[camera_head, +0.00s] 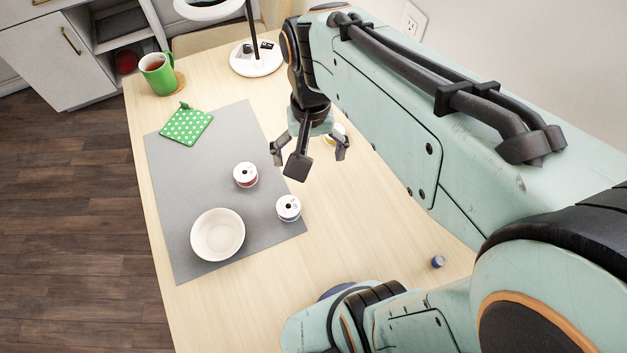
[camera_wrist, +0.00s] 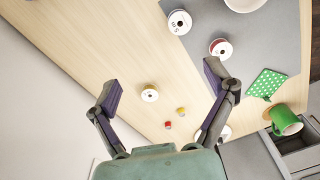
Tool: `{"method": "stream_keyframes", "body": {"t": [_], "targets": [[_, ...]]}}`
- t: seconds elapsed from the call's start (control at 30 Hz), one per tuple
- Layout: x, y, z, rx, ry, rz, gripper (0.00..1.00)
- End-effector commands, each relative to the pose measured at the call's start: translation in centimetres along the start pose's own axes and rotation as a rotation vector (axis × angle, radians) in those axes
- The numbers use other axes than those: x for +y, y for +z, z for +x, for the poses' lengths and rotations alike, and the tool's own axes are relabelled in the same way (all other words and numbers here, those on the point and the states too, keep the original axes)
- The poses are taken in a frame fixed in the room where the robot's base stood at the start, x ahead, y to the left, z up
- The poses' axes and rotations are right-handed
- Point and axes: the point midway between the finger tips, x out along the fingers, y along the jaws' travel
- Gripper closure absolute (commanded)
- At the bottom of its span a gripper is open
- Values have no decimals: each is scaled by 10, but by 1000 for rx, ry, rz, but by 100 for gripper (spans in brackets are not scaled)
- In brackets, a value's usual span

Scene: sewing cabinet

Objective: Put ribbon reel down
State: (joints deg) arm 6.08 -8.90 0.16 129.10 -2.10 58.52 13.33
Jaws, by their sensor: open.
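My gripper (camera_head: 309,152) is open and empty above the wooden table, right of the grey mat. In the wrist view its fingers (camera_wrist: 163,86) are spread wide. A white reel with yellow ribbon (camera_wrist: 149,94) lies flat on the bare table below, seen between the fingers and apart from them. In the head view this reel is mostly hidden behind my gripper.
A cream bowl (camera_head: 218,235), a green dotted cushion (camera_head: 187,127), a green mug (camera_head: 158,74) and a white lamp (camera_head: 256,60) stand around. A small blue spool (camera_head: 438,262) is at the right. Small red (camera_wrist: 168,125) and yellow (camera_wrist: 181,111) spools lie near the yellow reel.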

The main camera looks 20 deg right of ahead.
Motion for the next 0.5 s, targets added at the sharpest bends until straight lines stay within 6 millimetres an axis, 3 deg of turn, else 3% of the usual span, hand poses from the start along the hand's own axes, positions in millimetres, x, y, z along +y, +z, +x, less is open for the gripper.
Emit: {"method": "stream_keyframes", "body": {"t": [0.03, 0.1, 0.2, 0.3, 0.5], "targets": [[-2, 28, -5, -1, -11, -89, 17], [-3, 61, -5, -15, -24, -206, 17], [-2, 94, -2, -28, -37, -328, 17], [-1, 112, 1, -38, -45, -393, 17], [0, 117, 2, -41, -47, -415, 17]]}}
